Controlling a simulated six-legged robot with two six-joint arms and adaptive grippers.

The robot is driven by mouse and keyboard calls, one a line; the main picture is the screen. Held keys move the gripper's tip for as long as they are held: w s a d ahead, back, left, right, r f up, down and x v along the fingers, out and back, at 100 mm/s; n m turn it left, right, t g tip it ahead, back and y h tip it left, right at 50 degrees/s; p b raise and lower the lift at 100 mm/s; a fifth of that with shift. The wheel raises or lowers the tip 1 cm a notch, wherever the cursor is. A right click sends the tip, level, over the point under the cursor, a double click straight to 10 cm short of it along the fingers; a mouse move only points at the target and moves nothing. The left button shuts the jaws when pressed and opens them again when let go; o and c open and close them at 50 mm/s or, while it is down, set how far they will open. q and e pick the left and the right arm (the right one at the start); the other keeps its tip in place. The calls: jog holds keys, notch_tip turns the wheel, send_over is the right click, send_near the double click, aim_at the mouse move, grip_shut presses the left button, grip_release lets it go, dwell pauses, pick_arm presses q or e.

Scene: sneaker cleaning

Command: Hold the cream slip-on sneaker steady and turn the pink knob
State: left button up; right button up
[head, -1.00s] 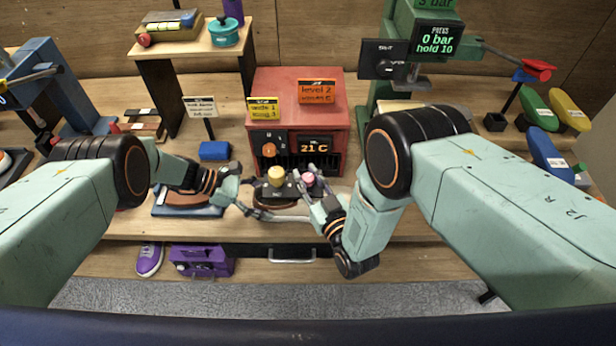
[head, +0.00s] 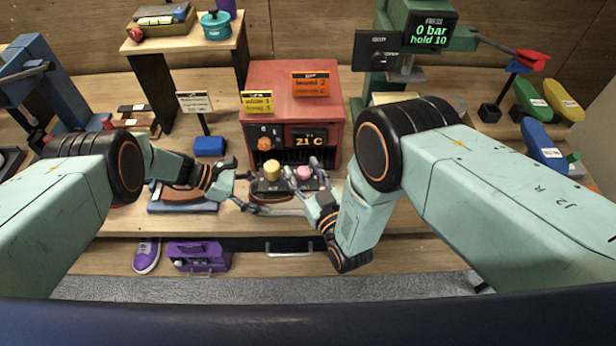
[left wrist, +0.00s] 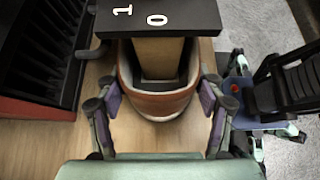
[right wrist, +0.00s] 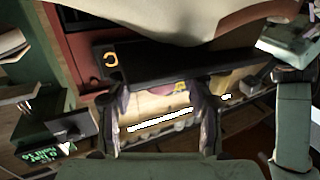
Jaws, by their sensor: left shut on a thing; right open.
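The cream slip-on sneaker (head: 290,208) lies under a black panel (head: 285,185) in front of the red cabinet; its rounded end (left wrist: 160,105) shows in the left wrist view with a brown block inside. My left gripper (head: 243,193) is shut on this end, one pad (left wrist: 112,98) against each side. The panel bears a yellow knob (head: 272,169) at left and the pink knob (head: 304,173) at right. My right gripper (head: 303,168) is open, with a finger on either side of the pink knob. In the right wrist view the knob (right wrist: 165,88) is partly hidden; contact is unclear.
The red cabinet (head: 295,95), with an orange dial and a 21 C display, stands right behind. A green press (head: 430,32) stands at back right. A blue block (head: 209,146) and sign are to the left. A purple sneaker (head: 147,256) is below.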

jog(key=v, duration=1.2)
jog(key=shift+a, duration=0.1)
pick_arm(q)
jog(key=o, duration=1.5)
jog(key=v, duration=1.2)
